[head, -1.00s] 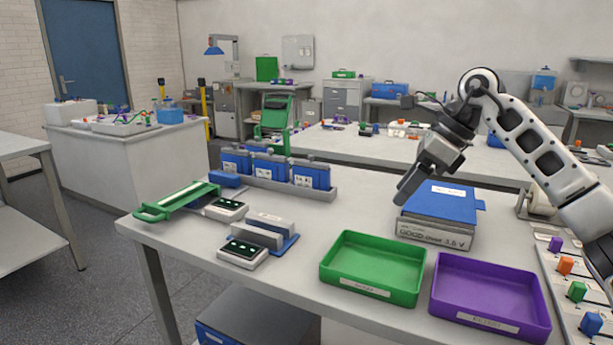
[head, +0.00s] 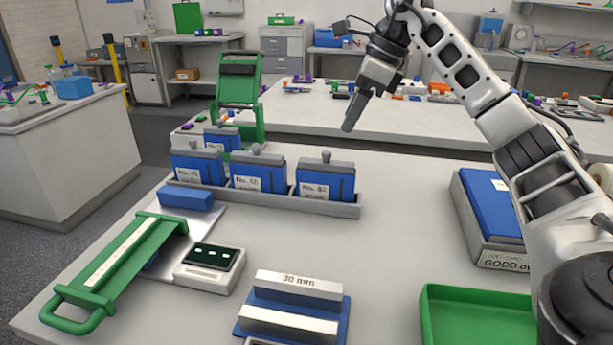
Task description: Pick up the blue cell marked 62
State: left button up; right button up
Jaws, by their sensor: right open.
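Three blue cells with grey tops stand upright in a row in a grey rack (head: 346,210). The right-hand cell (head: 340,186) has a white label that appears to read 62. The middle cell (head: 274,178) and the left cell (head: 206,170) also carry white labels, too small to read surely. Another blue cell (head: 222,135) stands behind the left one. My right gripper (head: 352,115) is open and empty, held above and slightly right of the right-hand cell, apart from it, fingers pointing down. My left gripper is not in view.
A green handled frame (head: 118,262), a small display device (head: 208,268) and a blue 30 mm block fixture (head: 342,308) lie in front of the rack. A green tray (head: 428,310) and a blue-topped box (head: 487,205) are right. The table between rack and box is clear.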

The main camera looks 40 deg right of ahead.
aim_at(332, 162)
jog(key=x, duration=0.8)
jog(key=shift+s+f+b, duration=0.25)
jog(key=shift+s+b, duration=0.05)
jog(key=shift+b, duration=0.1)
jog(key=shift+x, duration=3.05)
jog(key=shift+s, duration=0.15)
jog(key=shift+c, duration=0.3)
grip_shut()
jog(key=shift+r, duration=0.15)
